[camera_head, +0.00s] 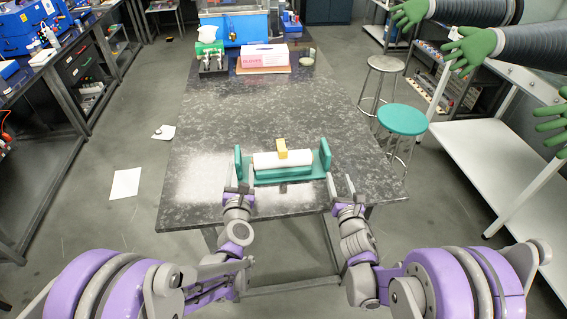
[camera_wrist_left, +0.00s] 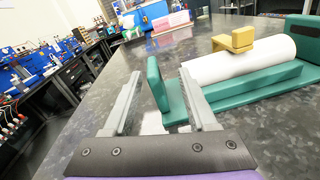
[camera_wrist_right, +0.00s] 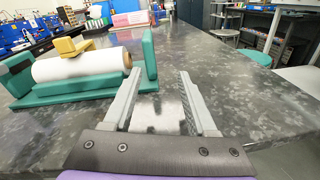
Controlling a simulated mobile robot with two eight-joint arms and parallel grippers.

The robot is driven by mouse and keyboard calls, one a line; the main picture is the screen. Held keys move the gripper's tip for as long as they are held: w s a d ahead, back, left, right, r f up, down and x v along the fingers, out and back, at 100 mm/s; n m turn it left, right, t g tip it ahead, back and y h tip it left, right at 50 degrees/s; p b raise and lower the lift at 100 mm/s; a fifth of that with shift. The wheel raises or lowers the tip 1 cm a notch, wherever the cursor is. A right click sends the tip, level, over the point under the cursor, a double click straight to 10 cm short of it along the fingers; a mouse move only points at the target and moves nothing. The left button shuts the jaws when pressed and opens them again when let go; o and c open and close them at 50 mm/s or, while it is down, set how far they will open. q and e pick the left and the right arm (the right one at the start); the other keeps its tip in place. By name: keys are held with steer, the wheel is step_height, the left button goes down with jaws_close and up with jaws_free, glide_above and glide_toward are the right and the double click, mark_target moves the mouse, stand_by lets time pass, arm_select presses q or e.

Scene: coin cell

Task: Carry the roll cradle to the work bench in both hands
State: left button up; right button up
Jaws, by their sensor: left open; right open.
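The roll cradle (camera_head: 284,176) is a teal frame with an upright plate at each end. It holds a white roll (camera_head: 272,160) with a yellow clip (camera_head: 281,149) over its middle. It rests on the dark speckled bench (camera_head: 330,120) near the front edge. My left gripper (camera_head: 239,189) is open just in front of the left end plate; in the left wrist view that plate (camera_wrist_left: 157,84) shows between the fingers. My right gripper (camera_head: 342,186) is open just in front of the right end plate; in the right wrist view that plate (camera_wrist_right: 149,55) shows between the fingers. Both appear empty.
A pink-and-white box (camera_head: 264,56) and a green-and-white device (camera_head: 210,50) stand at the bench's far end. Stools (camera_head: 402,119) stand at its right. Green gloves (camera_head: 470,50) on dark sleeves hang at upper right. The bench behind the cradle is clear.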

mark_target(237, 145)
arm_select(q)
steer(key=shift+w+a+f+n+y, duration=0.1)
steer(key=shift+a+f+n+y, duration=0.25)
steer(key=shift+n, duration=0.55)
arm_select(e)
steer(key=shift+w+a+f+n+y, duration=0.1)
steer(key=shift+a+f+n+y, duration=0.1)
steer(key=shift+n, duration=0.3)
steer(key=shift+w+a+f+n+y, duration=0.1)
steer(key=shift+a+n, duration=0.1)
steer(key=shift+n, duration=0.3)
arm_select(q)
steer(key=shift+s+a+f+n+y, duration=0.15)
steer(key=shift+s+n+y, duration=0.1)
steer(key=shift+n+y, duration=0.35)
arm_select(e)
steer(key=shift+s+a+n+y, duration=0.2)
steer(key=shift+s+n+y, duration=0.2)
steer(key=shift+n, duration=0.2)
arm_select(q)
steer(key=shift+h, duration=0.35)
arm_select(e)
steer(key=shift+w, duration=0.1)
arm_select(q)
steer(key=shift+w, duration=0.25)
arm_select(e)
steer(key=shift+w, duration=0.15)
